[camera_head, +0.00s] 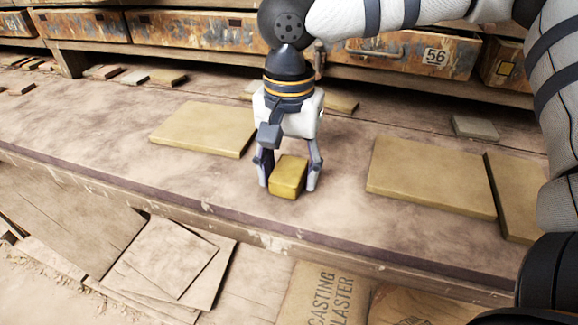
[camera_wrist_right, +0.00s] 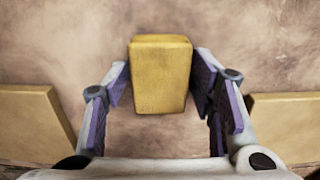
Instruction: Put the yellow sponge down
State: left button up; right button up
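The yellow sponge (camera_head: 287,177) is a small block that appears to rest on the bench top, near its front edge, in the head view. It also shows in the right wrist view (camera_wrist_right: 160,75), between the two fingers. My right gripper (camera_head: 290,180) points down with one finger on each side of the sponge. In the right wrist view the pads of the gripper (camera_wrist_right: 162,90) stand slightly apart from the sponge's sides, so it looks open around it. Any slight contact at the fingertips is hard to tell. My left gripper is not in view.
Flat yellowish tiles lie on the bench (camera_head: 120,150): one to the left (camera_head: 203,128) and two to the right (camera_head: 430,178) (camera_head: 519,195). A small grey tile (camera_head: 475,127) lies farther back. Rusty drawers (camera_head: 200,30) line the back. Bare bench surrounds the sponge.

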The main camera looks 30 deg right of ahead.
aim_at(289, 169)
notch_tip(289, 169, up, 12)
jog(key=shift+r, duration=0.2)
dwell(0.4)
